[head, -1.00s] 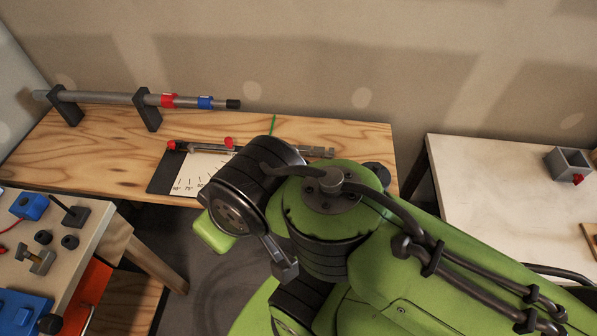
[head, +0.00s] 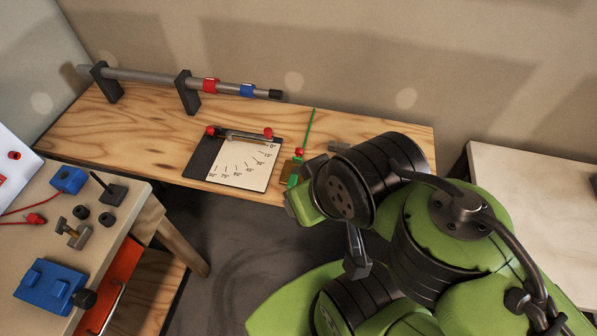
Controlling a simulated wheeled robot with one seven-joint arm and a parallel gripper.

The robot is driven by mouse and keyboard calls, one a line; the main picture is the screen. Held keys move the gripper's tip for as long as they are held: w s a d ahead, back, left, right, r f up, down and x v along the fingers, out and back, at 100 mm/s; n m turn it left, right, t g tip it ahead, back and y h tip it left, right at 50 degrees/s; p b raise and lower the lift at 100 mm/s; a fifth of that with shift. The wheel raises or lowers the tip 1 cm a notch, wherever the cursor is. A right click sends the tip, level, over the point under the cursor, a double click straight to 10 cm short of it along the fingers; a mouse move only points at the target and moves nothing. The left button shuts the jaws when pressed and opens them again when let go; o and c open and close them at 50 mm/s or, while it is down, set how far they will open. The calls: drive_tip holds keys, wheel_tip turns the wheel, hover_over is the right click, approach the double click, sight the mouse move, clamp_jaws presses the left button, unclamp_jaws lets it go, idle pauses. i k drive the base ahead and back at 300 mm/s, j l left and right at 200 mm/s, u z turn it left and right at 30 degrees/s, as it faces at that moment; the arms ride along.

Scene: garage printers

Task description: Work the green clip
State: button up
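A small green piece (head: 294,180), which looks like the green clip, shows on a brownish block at the front edge of the wooden bench, right of the angle board. A red knob (head: 299,152) sits just above it, and a thin green rod (head: 310,127) slants up behind. My gripper (head: 297,204) is beside the green piece in the picture, mostly hidden by my wrist. Its fingers cannot be made out, nor whether they touch the piece. A red clip (head: 211,86) and a blue clip (head: 248,90) sit around a grey bar at the back.
The angle board (head: 243,178) carries a red-ended lever (head: 240,135). Black stands (head: 188,92) hold up the bar. A cluttered side table (head: 135,205) stands at left, a pale table (head: 530,215) at right. The wooden bench's left part is clear.

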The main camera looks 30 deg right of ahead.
sight(298, 152)
drive_tip(key=i+j+u, duration=0.1)
drive_tip(key=i+j, duration=0.85)
